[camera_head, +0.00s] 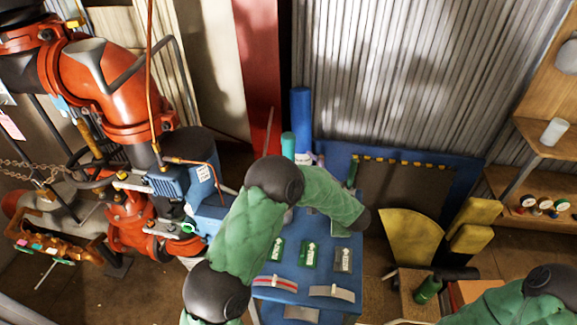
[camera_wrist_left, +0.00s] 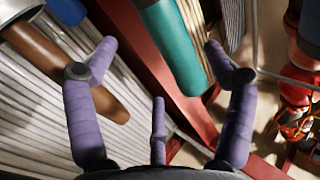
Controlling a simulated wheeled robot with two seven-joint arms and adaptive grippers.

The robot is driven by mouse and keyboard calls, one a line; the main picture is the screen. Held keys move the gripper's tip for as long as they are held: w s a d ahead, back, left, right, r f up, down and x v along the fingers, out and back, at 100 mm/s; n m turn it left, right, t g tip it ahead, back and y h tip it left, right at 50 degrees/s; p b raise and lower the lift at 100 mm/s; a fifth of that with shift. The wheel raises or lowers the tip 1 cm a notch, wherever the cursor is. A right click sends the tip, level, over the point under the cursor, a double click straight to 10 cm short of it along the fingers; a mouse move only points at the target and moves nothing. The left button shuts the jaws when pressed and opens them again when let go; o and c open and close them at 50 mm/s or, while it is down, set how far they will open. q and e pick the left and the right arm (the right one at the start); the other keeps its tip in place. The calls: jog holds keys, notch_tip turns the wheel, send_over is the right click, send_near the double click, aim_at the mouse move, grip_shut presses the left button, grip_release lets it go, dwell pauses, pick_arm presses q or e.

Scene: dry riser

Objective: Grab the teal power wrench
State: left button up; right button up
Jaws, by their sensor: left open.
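A teal cylindrical body (camera_wrist_left: 178,48) hangs down from the top of the left wrist view, its rounded end between and beyond my finger tips. It looks like the teal power wrench, but only part of it shows. In the head view a teal cylinder (camera_head: 288,146) stands upright by the blue rack, partly hidden behind my left arm. My left gripper (camera_wrist_left: 160,72) has purple fingers spread wide, empty and apart from the teal body. In the head view only a bit of pale purple (camera_head: 304,158) shows beside the teal cylinder. My right gripper is out of view.
A brown handle-like cylinder (camera_wrist_left: 75,78) lies close to the left finger. A blue upright cylinder (camera_head: 301,115) stands behind the teal one. Red pipework (camera_head: 110,85) with a blue motor (camera_head: 172,182) crowds the left. Yellow pieces (camera_head: 411,238) stand at the right.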

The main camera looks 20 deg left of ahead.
aim_at(291, 155)
pick_arm(q)
jog(key=x, duration=0.2)
jog(key=b+x, duration=0.1)
jog(key=x, duration=0.1)
jog(key=b+x, duration=0.1)
jog(key=x, duration=0.1)
jog(key=shift+s+a+r, duration=0.1)
jog(key=shift+s+a, duration=0.1)
jog(key=shift+a, duration=0.1)
jog(key=shift+w+a+r, duration=0.1)
jog(key=shift+w+a, duration=0.15)
jog(key=shift+r, duration=0.15)
grip_shut()
